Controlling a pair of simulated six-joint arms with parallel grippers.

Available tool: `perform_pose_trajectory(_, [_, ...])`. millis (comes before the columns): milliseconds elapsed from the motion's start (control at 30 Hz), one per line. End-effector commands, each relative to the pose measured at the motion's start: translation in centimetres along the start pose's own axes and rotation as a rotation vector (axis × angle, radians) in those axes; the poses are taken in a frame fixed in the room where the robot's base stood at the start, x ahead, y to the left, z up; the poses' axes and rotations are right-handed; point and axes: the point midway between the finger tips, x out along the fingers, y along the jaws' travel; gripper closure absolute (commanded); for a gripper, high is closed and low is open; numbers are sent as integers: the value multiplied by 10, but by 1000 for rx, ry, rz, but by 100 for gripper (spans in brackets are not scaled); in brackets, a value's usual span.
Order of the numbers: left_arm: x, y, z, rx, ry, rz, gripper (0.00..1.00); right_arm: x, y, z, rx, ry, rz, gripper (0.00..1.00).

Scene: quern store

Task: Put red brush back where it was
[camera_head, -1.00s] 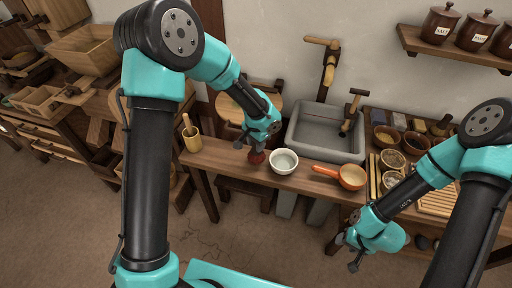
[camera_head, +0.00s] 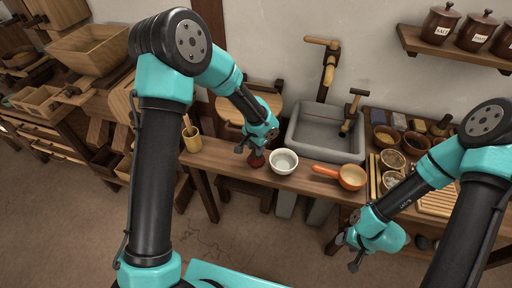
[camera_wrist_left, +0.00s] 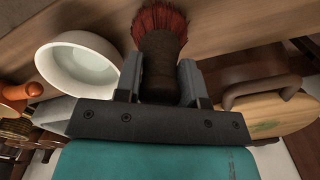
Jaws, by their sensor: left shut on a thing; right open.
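The red brush (camera_head: 257,161) has red bristles and a dark handle. In the head view it is small and partly hidden under my left gripper (camera_head: 249,147), at the wooden counter just left of the white bowl. In the left wrist view my left gripper (camera_wrist_left: 165,85) is shut on the dark handle, and the red bristles (camera_wrist_left: 160,18) point away from the jaws toward the counter. I cannot tell whether the bristles touch the counter. My right gripper (camera_head: 345,252) is open and empty, low at the right, in front of the counter.
The white bowl (camera_head: 284,162) stands close beside the brush. An orange-handled pan (camera_head: 350,177) sits further right, and a grey sink (camera_head: 327,133) lies behind. A wooden cup with a pestle (camera_head: 192,141) stands at the left. Bare counter (camera_head: 225,160) shows between cup and brush.

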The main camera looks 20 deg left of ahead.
Motion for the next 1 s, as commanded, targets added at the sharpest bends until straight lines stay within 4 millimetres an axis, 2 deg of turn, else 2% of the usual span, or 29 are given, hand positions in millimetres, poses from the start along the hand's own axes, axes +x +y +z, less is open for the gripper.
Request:
perform_pose_trajectory(133, [3,0,0,0,0,0,89,0,0,0,0,0,0,48])
perform_pose_trajectory(167, [3,0,0,-1,0,0,63,0,0,0,0,0,0,48])
perform_pose_trajectory(400, [3,0,0,0,0,0,40,0,0,0,0,0,0,48])
perform_pose_trajectory(767, [-1,0,0,0,1,0,38,0,0,0,0,0,0,48])
perform_pose_trajectory(1000, [-27,0,-1,0,3,-2,38,0,0,0,0,0,0,48])
